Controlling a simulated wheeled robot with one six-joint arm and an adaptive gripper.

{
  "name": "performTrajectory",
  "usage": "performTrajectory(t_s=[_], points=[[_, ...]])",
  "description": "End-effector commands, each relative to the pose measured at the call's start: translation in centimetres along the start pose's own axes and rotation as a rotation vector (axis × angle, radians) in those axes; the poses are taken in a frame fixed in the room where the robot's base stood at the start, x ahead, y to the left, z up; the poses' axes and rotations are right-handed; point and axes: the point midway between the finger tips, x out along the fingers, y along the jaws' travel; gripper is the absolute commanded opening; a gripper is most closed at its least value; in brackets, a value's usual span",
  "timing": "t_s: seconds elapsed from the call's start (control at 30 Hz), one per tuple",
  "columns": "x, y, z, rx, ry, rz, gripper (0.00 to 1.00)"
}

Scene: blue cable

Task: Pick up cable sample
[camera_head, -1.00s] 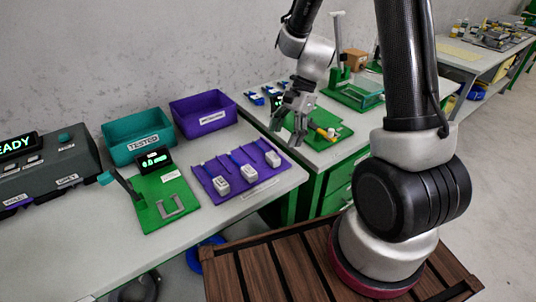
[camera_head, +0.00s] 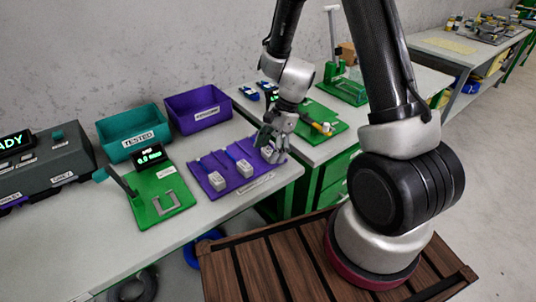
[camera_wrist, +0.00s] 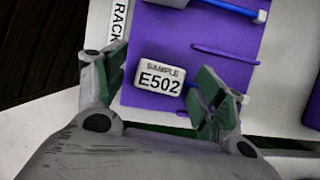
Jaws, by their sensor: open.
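The purple rack (camera_head: 225,187) lies on the near table and holds three cable samples with pale connector blocks: a left one (camera_head: 217,181), a middle one (camera_head: 244,168) and a right one (camera_head: 268,156). My gripper (camera_head: 270,147) is over the right end of the rack and partly covers the right sample. In the wrist view my gripper (camera_wrist: 168,82) is open, with a block labelled SAMPLE E502 (camera_wrist: 160,85) between its green-padded fingers. The right finger appears close to the block; I cannot tell whether they touch. A blue cable (camera_wrist: 225,8) shows at the top.
A green fixture (camera_head: 162,196) with a display stands left of the rack. Behind are a teal TESTED bin (camera_head: 130,133) and a purple bin (camera_head: 197,107). A dark tester (camera_head: 45,165) is at far left. Another table with green equipment (camera_head: 345,90) stands to the right.

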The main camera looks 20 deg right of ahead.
Motion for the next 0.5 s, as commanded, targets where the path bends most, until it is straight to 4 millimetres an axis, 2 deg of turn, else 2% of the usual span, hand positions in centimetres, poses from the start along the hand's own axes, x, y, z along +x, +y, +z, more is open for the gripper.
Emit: performTrajectory(t_s=[0.07,0.3,0.33,0.5], points=[[-0.02,0.0,0.0,0.0,0.0,0.0,0.66],[-0.02,0.02,-0.01,0.0,0.0,0.0,0.22],[-0.01,0.02,-0.01,0.0,0.0,0.001,0.2],[0.0,0.04,-0.02,0.0,0.0,0.001,0.2]])
